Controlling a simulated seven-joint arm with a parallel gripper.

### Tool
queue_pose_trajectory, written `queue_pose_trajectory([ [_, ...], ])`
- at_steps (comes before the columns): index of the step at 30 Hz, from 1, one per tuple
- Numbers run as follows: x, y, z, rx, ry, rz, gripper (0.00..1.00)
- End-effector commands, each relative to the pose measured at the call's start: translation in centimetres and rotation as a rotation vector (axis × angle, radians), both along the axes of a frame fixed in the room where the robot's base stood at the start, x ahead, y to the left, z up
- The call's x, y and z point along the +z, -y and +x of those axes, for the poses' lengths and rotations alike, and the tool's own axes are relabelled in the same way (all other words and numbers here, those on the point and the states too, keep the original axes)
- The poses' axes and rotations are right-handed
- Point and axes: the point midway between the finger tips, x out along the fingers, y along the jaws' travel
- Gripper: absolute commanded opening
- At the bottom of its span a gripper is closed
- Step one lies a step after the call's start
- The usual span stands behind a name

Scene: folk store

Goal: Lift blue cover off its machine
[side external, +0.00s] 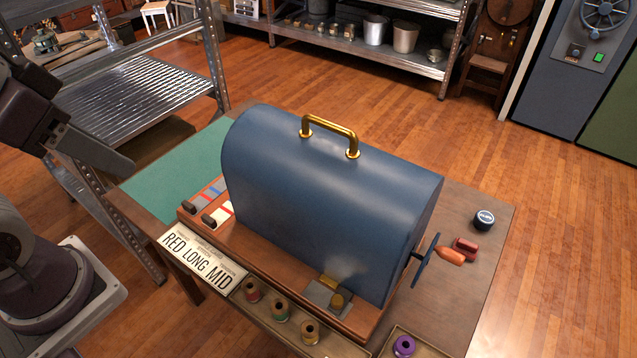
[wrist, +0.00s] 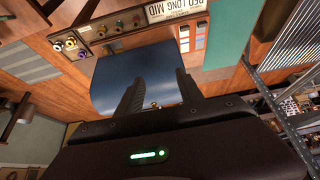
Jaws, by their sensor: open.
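The blue cover (side external: 310,205) is a rounded hood seated on a wooden machine base (side external: 225,235) on the table; it also shows in the wrist view (wrist: 115,82). A brass handle (side external: 330,124) stands on its top; only a small gold bit (wrist: 155,104) shows between my fingers in the wrist view. The machine inside is hidden, but a blue handwheel (side external: 425,262) with an orange grip sticks out at the right end. A brass latch piece (side external: 336,299) sits at the cover's front lower edge.
A sign (side external: 198,262) reading RED LONG MID and a tray of thread spools (side external: 280,308) line the table front. A round tin (side external: 484,220) and a red object (side external: 466,247) lie right. A green mat (side external: 170,172) is bare at left. A metal shelf (side external: 150,95) stands behind.

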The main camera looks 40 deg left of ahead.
Motion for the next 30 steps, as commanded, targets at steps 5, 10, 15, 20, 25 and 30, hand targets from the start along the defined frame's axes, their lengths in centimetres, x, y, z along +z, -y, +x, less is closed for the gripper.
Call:
queue_pose_trajectory([
  [5,0.0,0.0,0.0,0.0,0.0,0.0,0.44],
  [10,0.0,0.0,0.0,0.0,0.0,0.0,0.44],
  [15,-0.4,0.0,3.0,0.168,0.022,0.015,0.4],
  [20,-3.2,1.7,12.1,0.59,0.108,-0.164,0.4],
  [25,-4.5,6.3,19.3,0.942,0.109,-0.682,0.4],
  [30,-2.1,9.1,22.3,1.109,0.057,-1.048,0.4],
])
